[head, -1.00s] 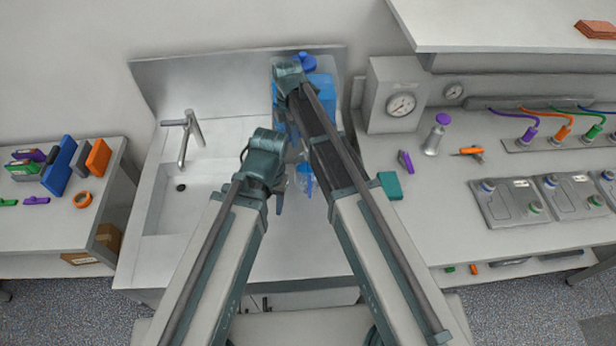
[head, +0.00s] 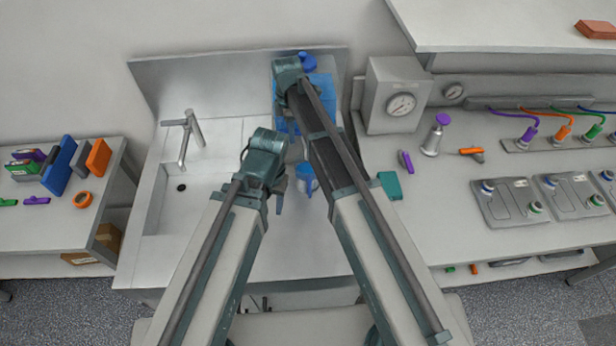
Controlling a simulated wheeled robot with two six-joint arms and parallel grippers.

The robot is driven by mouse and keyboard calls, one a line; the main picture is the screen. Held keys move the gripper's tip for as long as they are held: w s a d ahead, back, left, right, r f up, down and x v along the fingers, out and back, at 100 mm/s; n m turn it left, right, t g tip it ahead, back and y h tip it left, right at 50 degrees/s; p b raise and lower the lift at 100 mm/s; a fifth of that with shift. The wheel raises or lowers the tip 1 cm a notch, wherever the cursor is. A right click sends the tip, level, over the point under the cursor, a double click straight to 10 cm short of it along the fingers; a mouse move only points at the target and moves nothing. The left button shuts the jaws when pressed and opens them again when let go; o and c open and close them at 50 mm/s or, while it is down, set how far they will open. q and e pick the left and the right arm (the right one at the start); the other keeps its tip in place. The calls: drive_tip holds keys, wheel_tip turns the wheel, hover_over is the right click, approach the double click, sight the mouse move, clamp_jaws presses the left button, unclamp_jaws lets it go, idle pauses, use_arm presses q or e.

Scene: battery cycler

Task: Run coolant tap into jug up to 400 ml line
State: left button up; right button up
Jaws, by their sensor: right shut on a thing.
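The blue coolant container (head: 321,92) with a blue cap stands at the back right of the sink counter, partly behind my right arm. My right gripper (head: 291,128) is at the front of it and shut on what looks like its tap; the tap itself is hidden. The jug (head: 306,184), clear with blue in it, stands upright on the counter below, partly covered by my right arm. Its 400 ml line is too small to read. My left gripper (head: 280,198) points down just left of the jug, apart from it; its fingers show edge-on.
A sink (head: 188,205) with a faucet (head: 188,140) lies to the left. A grey gauge box (head: 395,95) stands right of the container. A teal block (head: 389,185) and a purple-capped bottle (head: 435,136) are on the right bench. The counter in front of the jug is clear.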

drive_tip(key=shift+w, duration=0.1)
drive_tip(key=shift+o, duration=1.2)
drive_tip(key=shift+r, duration=0.1)
drive_tip(key=r+p, duration=0.4)
drive_tip(key=p, duration=0.1)
drive_tip(key=r+p, duration=0.2)
drive_tip(key=r, duration=0.1)
drive_tip(key=shift+w+r, duration=0.1)
drive_tip(key=shift+w, duration=0.15)
drive_tip(key=shift+r+p, duration=0.3)
drive_tip(key=shift+p, duration=0.2)
